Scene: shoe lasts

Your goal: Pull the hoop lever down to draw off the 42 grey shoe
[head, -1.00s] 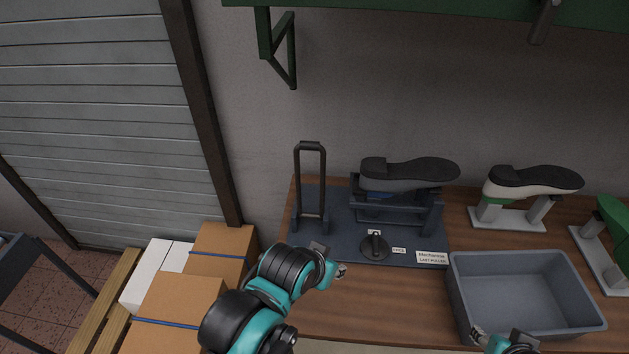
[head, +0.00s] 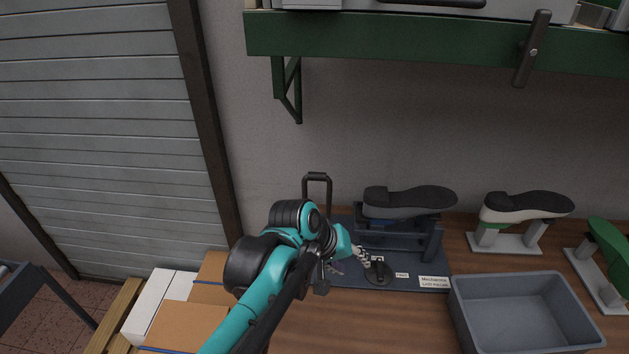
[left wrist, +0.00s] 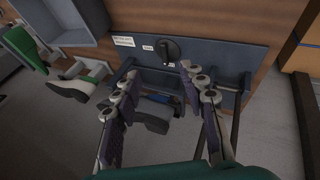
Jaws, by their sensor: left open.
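The hoop lever (head: 317,178) is a black upright hoop at the left of the dark last puller. My left arm hides its lower part in the head view. The grey shoe (head: 408,202) sits sole up on the puller (head: 400,240). My left gripper (head: 350,262) is over the puller's base plate, in front of and to the right of the hoop, and holds nothing. In the left wrist view its two fingers (left wrist: 157,88) stand wide apart. There the grey shoe (left wrist: 152,118) shows between them and a hoop post (left wrist: 237,125) beside the right finger. My right gripper is out of view.
A round black knob (head: 378,272) and labels are on the plate's front. A grey bin (head: 525,312) stands at the right front. White (head: 522,207) and green (head: 606,245) shoes stand on lasts beyond. A green shelf (head: 400,40) hangs above; cardboard boxes (head: 185,310) stand left.

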